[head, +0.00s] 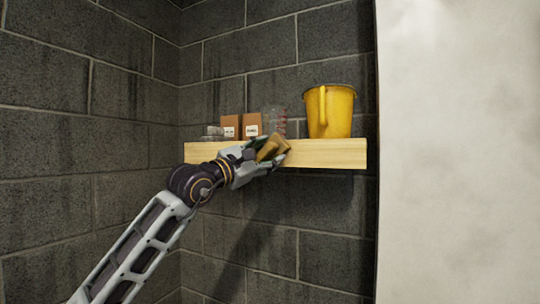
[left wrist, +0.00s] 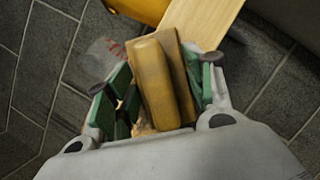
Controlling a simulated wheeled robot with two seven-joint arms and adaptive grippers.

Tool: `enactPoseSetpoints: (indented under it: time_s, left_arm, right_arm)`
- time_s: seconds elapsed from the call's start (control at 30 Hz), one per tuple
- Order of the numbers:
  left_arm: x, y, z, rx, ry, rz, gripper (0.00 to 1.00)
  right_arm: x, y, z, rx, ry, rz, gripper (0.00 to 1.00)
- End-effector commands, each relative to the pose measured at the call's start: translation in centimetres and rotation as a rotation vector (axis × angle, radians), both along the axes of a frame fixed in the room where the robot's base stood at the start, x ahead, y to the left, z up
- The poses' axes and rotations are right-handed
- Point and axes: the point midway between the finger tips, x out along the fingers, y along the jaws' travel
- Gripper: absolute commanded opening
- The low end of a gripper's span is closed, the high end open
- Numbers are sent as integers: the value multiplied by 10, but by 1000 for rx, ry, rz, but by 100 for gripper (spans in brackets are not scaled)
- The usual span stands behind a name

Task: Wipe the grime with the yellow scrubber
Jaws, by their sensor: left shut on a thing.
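My left gripper (head: 262,152) is in front of the wooden shelf's front edge and is shut on a tan-yellow block-like thing (head: 272,148), which looks like the yellow scrubber. In the left wrist view it shows as a rounded yellow-brown grip on a flat brown base (left wrist: 155,80), between the green finger pads of the gripper (left wrist: 160,100). I cannot make out clear grime; the pale wall (head: 460,150) at the right has faint grey-brown blotches. My right gripper is not in view.
The wooden shelf (head: 335,152) holds a yellow bucket (head: 338,110), a clear cup with red marks (head: 275,121), two brown boxes (head: 251,124) and a small grey thing (head: 212,131). Dark block walls (head: 60,150) stand behind and to the left. The space below the shelf is clear.

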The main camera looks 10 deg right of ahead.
Motion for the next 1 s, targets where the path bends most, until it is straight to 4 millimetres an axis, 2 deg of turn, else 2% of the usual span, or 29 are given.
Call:
enactPoseSetpoints:
  time_s: [0.3, 0.77, 1.0]
  left_arm:
    - [11, 13, 0, 0, 0, 1, 34]
    - [13, 16, -1, 0, 2, 1, 34]
    - [19, 25, -1, 1, 3, 4, 34]
  right_arm:
    - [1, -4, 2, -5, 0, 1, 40]
    - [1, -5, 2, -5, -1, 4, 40]
    - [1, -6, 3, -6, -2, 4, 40]
